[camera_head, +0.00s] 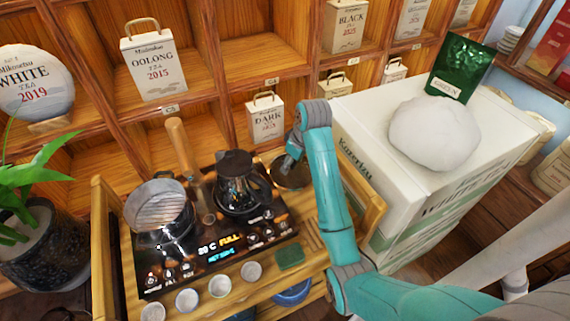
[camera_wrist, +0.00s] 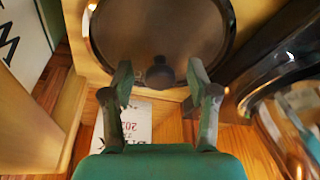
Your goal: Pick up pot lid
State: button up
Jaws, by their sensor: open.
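The pot lid (camera_wrist: 160,30) is a round dark disc with a lighter rim and a small dark knob (camera_wrist: 159,75). It fills the top of the wrist view, and the knob shows between my fingertips. In the head view the lid (camera_head: 292,178) lies on the wooden cart, right of the black kettle, partly covered by my arm. My gripper (camera_wrist: 160,72) is open, one finger on each side of the knob, with visible gaps. I cannot tell how far the fingertips are above the lid. The pot (camera_head: 160,212) sits on the left of the stove panel.
The black kettle (camera_head: 238,188) stands close left of the lid. A white box (camera_head: 380,180) stands right of the cart, with a white round bundle (camera_head: 434,133) on top. Small cups (camera_head: 220,286) line the cart's front. Wooden shelves stand behind.

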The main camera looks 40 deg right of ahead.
grip_shut()
jog(key=shift+w+r, duration=0.1)
jog(key=shift+r, duration=0.05)
dwell(0.4)
